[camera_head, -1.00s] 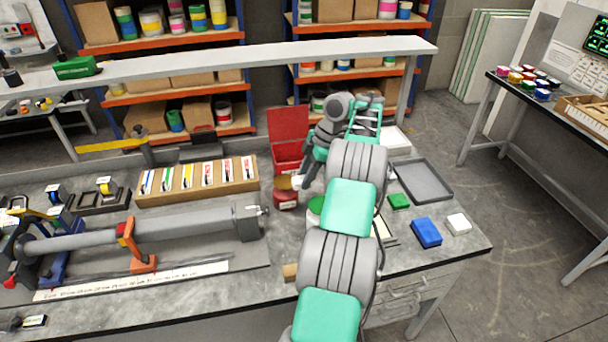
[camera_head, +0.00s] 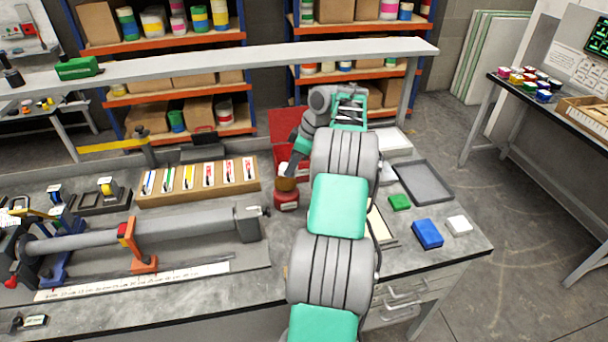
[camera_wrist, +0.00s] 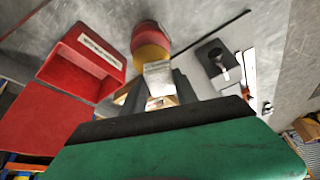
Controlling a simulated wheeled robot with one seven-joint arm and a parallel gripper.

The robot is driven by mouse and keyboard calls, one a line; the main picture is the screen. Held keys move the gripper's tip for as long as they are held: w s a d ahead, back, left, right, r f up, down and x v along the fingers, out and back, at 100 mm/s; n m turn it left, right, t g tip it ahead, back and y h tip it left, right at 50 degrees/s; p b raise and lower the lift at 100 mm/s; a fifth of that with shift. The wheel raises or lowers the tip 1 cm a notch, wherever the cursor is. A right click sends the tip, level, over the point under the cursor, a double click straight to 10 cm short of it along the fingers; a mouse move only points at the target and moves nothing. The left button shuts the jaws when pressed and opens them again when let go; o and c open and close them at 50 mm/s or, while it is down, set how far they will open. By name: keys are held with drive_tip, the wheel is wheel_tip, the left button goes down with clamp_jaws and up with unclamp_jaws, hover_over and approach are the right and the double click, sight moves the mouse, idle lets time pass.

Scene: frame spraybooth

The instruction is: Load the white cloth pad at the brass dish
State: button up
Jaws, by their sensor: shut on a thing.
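The white cloth pad (camera_wrist: 158,73) shows in the wrist view, held between the two dark fingers of my gripper (camera_wrist: 157,86). The brass dish (camera_wrist: 151,55) is just beyond the pad, on a red round base (camera_wrist: 149,34). The pad overlaps the dish's edge in that view; I cannot tell if they touch. In the head view the brass dish (camera_head: 285,184) sits on its red base (camera_head: 286,200) on the bench. My gripper (camera_head: 289,172) is tilted down right at the dish there, and the pad is mostly hidden.
An open red box (camera_head: 288,126) stands behind the dish. A wooden rack (camera_head: 197,192) of labelled cards lies to the left. A grey tray (camera_head: 424,183), a green block (camera_head: 399,202), a blue block (camera_head: 427,234) and a white block (camera_head: 459,225) are right of my arm.

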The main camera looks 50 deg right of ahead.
sight(289, 184)
drive_tip(key=shift+w+a+r+m+h, duration=0.25)
drive_tip(key=shift+w+r+m+h, duration=0.25)
drive_tip(key=shift+m, duration=0.5)
drive_tip(key=shift+w+r+m+t, duration=0.2)
drive_tip(key=shift+w+m+t, duration=0.15)
drive_tip(key=shift+m, duration=0.25)
drive_tip(key=shift+d+m+h, duration=0.15)
drive_tip(key=shift+m+h, duration=0.25)
drive_tip(key=shift+m, duration=0.1)
drive_tip(key=shift+d+f+b, duration=0.1)
drive_tip(key=shift+f+b, duration=0.95)
drive_tip(key=shift+f, duration=1.9)
drive_tip(key=shift+f+b, duration=0.85)
drive_tip(key=shift+f, duration=0.2)
drive_tip(key=shift+r+p, duration=2)
drive_tip(key=shift+r, duration=1.55)
drive_tip(key=shift+w, duration=0.1)
